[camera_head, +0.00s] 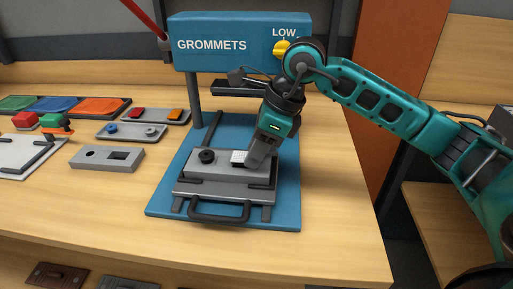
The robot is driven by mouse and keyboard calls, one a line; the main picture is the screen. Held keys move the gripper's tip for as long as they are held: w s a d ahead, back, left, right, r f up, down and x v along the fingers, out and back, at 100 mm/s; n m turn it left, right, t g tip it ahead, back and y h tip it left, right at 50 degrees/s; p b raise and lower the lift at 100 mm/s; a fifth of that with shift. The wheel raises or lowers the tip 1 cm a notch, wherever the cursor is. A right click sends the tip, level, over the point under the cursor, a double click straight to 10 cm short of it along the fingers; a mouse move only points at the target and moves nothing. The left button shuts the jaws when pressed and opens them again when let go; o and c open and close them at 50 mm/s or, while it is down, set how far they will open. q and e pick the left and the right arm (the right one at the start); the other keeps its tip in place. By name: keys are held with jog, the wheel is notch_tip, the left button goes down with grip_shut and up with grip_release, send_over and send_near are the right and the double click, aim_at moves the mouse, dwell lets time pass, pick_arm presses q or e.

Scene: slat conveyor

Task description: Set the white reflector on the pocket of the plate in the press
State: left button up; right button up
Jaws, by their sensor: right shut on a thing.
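The white reflector (238,157) is a small pale ribbed piece at the tips of my right gripper (248,161). The gripper is shut on it and points down from the right. The reflector is at the top of the grey plate (221,166) in the press. I cannot tell whether it touches the plate or is just above it. A round black part (207,156) stands on the plate left of the reflector. The pocket is largely hidden by the reflector and fingers. My left gripper is not in view.
The press has a blue base (168,198), a front handle (218,216) and a blue head labelled GROMMETS (222,43). Left of it are a grey holed block (107,157), a grey tray with round parts (131,133) and coloured bins (66,106). The front table is clear.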

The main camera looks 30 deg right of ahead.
jog(key=shift+f, duration=0.15)
dwell(0.4)
jog(key=o, duration=1.1)
jog(key=v, duration=1.3)
